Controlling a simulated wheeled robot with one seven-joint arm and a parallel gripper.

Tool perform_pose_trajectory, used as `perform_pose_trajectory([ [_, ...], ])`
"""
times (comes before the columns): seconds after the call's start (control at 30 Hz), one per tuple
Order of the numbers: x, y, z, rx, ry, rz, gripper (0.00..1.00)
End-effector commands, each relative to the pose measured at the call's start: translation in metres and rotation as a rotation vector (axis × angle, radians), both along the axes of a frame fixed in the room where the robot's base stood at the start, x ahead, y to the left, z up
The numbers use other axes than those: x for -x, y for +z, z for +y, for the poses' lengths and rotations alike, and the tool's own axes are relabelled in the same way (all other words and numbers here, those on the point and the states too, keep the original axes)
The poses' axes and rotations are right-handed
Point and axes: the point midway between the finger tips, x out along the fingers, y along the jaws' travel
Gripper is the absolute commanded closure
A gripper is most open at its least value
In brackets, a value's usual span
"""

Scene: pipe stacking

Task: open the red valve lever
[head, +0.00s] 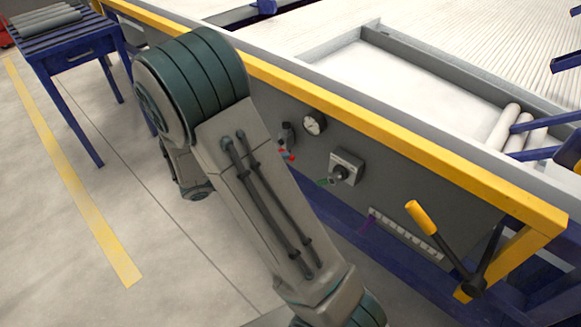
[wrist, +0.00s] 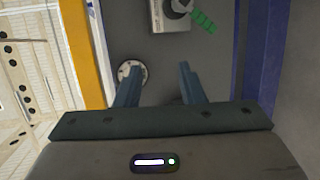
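The red valve lever (head: 287,154) is a small red handle with a bluish part at its end. It sits below a small grey valve body (head: 287,134) on the grey front panel, beside my arm in the head view. It does not show in the wrist view. My gripper (wrist: 158,78) shows in the wrist view with its two fingers apart and nothing visible between them. It points at the panel near the round gauge (wrist: 132,73), which shows beside the left finger. In the head view my gripper cannot be made out.
A yellow rail (head: 400,140) edges the panel's top. A black lever with a yellow grip (head: 421,217) stands lower right. A blue table (head: 68,55) stands at left; floor between is clear.

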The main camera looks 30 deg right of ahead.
Motion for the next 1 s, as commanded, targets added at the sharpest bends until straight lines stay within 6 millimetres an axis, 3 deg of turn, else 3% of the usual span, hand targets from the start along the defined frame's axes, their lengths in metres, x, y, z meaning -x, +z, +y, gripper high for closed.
perform_pose_trajectory([
  [0.03, -0.012, -0.033, 0.006, 0.057, 0.050, -0.009, 0.65],
  [0.2, -0.044, -0.075, 0.022, 0.191, 0.195, -0.080, 0.65],
  [0.3, -0.055, -0.088, 0.029, 0.231, 0.252, -0.107, 0.65],
  [0.47, -0.063, -0.095, 0.031, 0.252, 0.288, -0.127, 0.65],
  [0.67, -0.072, -0.094, 0.003, 0.252, 0.283, -0.128, 0.65],
  [1.0, -0.096, -0.095, -0.064, 0.251, 0.283, -0.128, 0.65],
])
